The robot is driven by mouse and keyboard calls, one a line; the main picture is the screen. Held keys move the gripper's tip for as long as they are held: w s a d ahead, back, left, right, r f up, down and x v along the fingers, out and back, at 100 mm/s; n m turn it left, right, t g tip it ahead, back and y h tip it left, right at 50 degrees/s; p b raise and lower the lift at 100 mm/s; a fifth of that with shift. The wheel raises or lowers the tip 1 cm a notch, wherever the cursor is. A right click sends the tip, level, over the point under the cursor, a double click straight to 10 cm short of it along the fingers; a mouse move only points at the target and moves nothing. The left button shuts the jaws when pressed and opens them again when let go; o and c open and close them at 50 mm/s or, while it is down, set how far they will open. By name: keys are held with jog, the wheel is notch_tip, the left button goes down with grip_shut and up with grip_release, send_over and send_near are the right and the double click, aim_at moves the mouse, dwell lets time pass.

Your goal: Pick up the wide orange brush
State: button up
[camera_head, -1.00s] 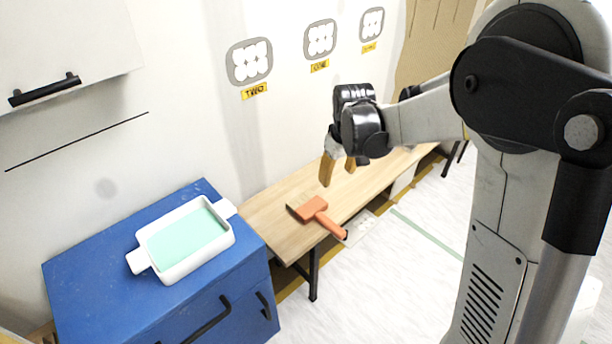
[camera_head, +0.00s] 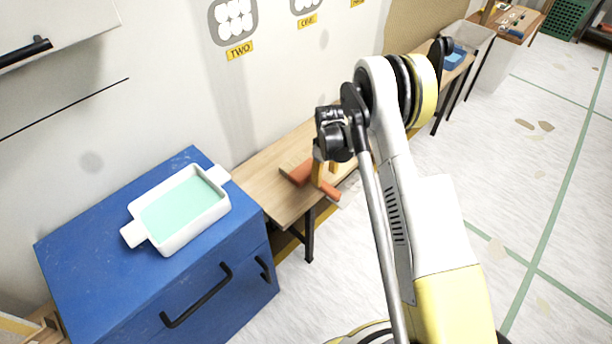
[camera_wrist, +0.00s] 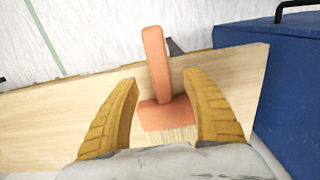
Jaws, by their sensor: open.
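The wide orange brush (camera_head: 300,174) lies on the wooden bench, its handle pointing to the lower right past the front edge. My gripper (camera_head: 325,172) is over the brush and hides its middle in the head view. In the wrist view my gripper (camera_wrist: 163,92) is open, with one yellow finger on each side of the brush (camera_wrist: 157,65). The handle runs up the picture between the fingertips, and the wide head lies below it. The fingers do not visibly touch the brush; their exact height above it is hard to tell.
The wooden bench (camera_head: 262,178) stands along the white wall. A blue cabinet (camera_head: 85,262) with a white tray (camera_head: 165,243) of pale green liquid stands to its left. Bins and another table (camera_head: 527,22) are at the far right. The floor in front is open.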

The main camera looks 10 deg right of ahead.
aim_at(325, 184)
notch_tip(325, 184, down, 5)
jog(key=b, duration=0.3)
jog(key=shift+f, duration=0.2)
jog(key=shift+r, duration=0.1)
grip_shut()
